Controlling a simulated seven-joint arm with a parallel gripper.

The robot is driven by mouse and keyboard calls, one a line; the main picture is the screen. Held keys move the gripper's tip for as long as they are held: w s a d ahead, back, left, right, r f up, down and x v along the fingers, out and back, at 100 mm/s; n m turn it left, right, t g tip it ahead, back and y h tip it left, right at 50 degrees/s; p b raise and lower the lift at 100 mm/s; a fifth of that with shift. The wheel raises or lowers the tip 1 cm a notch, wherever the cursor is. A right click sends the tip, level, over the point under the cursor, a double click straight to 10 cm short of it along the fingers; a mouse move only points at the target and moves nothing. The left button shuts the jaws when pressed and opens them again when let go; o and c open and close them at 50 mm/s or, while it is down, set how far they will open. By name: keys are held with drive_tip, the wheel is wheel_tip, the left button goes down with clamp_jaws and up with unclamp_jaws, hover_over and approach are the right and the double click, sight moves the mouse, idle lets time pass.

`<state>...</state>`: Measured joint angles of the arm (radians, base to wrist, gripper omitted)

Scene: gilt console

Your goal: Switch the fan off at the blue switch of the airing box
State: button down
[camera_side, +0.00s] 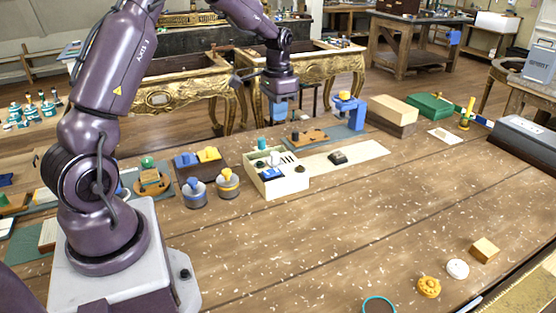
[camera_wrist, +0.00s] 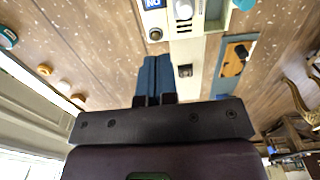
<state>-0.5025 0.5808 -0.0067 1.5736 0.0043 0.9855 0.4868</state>
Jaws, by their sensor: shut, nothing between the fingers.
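The airing box (camera_side: 286,186) is a cream box in the middle of the bench, with dark slots, a teal knob (camera_side: 261,143) and small controls on top. A blue patch (camera_side: 270,173), apparently the blue switch, shows at its near left; its position is too small to read. In the wrist view a blue part with white lettering (camera_wrist: 152,4) is cut by the top edge, beside a pale rounded part (camera_wrist: 184,10). My gripper (camera_side: 279,118) hangs above and behind the box, touching nothing. Its blue fingers are together and empty, also in the wrist view (camera_wrist: 153,76).
Two round grey pots with blue and yellow knobs (camera_side: 227,184) stand left of the box. A board with a dark piece (camera_side: 338,157) lies to its right, a blue stand (camera_side: 350,108) behind that.

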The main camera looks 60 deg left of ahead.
sight(278, 167)
idle(0.3)
wheel_tip(278, 167, down, 14)
idle(0.5)
drive_tip(key=shift+f, duration=0.25)
drive_tip(key=shift+r, duration=0.1)
idle(0.3)
drive_tip(key=shift+r, duration=0.75)
